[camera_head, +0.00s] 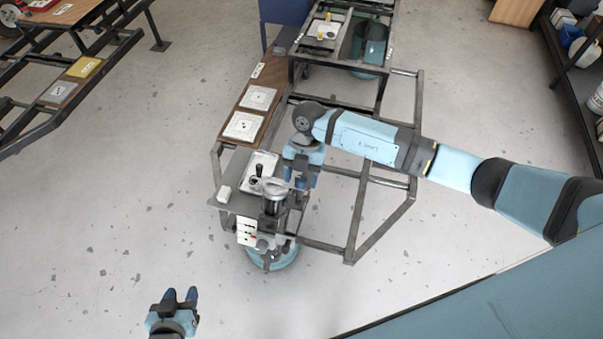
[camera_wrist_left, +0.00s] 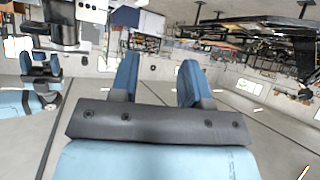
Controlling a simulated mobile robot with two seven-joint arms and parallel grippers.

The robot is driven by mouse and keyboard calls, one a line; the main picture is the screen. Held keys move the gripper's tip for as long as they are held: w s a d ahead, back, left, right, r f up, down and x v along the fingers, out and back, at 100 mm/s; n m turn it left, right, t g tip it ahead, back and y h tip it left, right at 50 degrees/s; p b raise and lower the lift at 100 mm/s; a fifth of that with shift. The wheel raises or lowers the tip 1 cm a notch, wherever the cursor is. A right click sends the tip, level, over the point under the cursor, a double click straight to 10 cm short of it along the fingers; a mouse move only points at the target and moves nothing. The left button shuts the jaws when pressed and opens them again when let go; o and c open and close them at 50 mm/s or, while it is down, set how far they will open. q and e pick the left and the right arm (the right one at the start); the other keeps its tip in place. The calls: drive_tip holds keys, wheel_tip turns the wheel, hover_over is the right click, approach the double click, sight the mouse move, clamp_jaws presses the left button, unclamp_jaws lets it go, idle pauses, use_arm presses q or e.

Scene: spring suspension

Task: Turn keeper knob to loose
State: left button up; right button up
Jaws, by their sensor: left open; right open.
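A fixture (camera_head: 272,205) with an upright metal cylinder stands at the near end of a steel frame. It has a white marked panel (camera_head: 246,231) and a teal round base (camera_head: 283,259). A small black knob-like part (camera_head: 257,172) stands on a light plate behind the cylinder; I cannot tell whether it is the keeper knob. My right gripper (camera_head: 301,183) points down, open, just right of the cylinder's top; contact is unclear. My left gripper (camera_head: 180,294) is open and empty, apart from the fixture at lower left. Its open fingers also show in the left wrist view (camera_wrist_left: 158,82).
The steel frame (camera_head: 355,225) runs back from the fixture, with a brown board (camera_head: 233,142) bearing white plates. Another bench (camera_head: 50,50) stands far left and shelving (camera_head: 570,70) far right. Floor around my left gripper is clear.

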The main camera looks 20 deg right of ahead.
drive_tip(key=c, duration=0.9)
use_arm(q)
drive_tip(key=shift+w+a+r, duration=0.1)
drive_tip(key=shift+w+r, duration=0.05)
drive_tip(key=shift+w, duration=0.2)
